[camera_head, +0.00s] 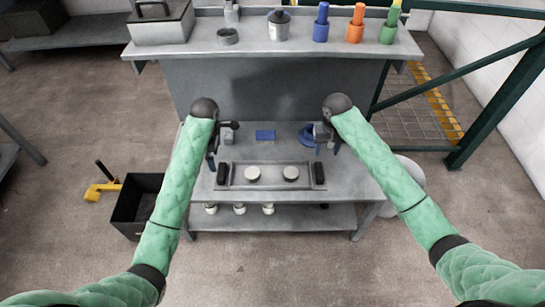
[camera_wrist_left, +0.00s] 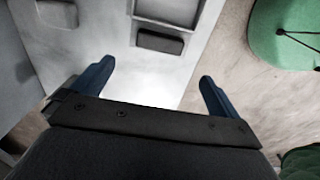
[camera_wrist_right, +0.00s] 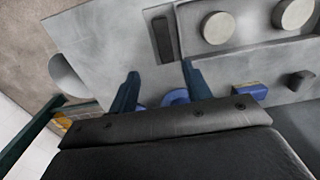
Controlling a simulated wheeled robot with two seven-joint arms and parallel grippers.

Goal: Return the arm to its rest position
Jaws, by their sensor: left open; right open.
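My left arm (camera_head: 176,185) and right arm (camera_head: 385,165), in green quilted sleeves, reach forward over the grey worktable (camera_head: 345,175). My left gripper (camera_head: 212,158) is over the table's left side. In the left wrist view its dark blue fingers (camera_wrist_left: 154,80) are spread, with nothing between them. My right gripper (camera_head: 327,147) is over the table's right side, close to a blue round item (camera_head: 305,134). In the right wrist view its fingers (camera_wrist_right: 160,72) are apart and empty; the blue round item (camera_wrist_right: 175,97) shows partly hidden behind them.
A grey tray (camera_head: 271,184) with black handles holds two pale discs (camera_head: 252,173) near the table's front. A blue block (camera_head: 265,135) lies behind it. A raised shelf (camera_head: 255,44) with bottles stands at the back. A black bin (camera_head: 137,200) stands left on the floor.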

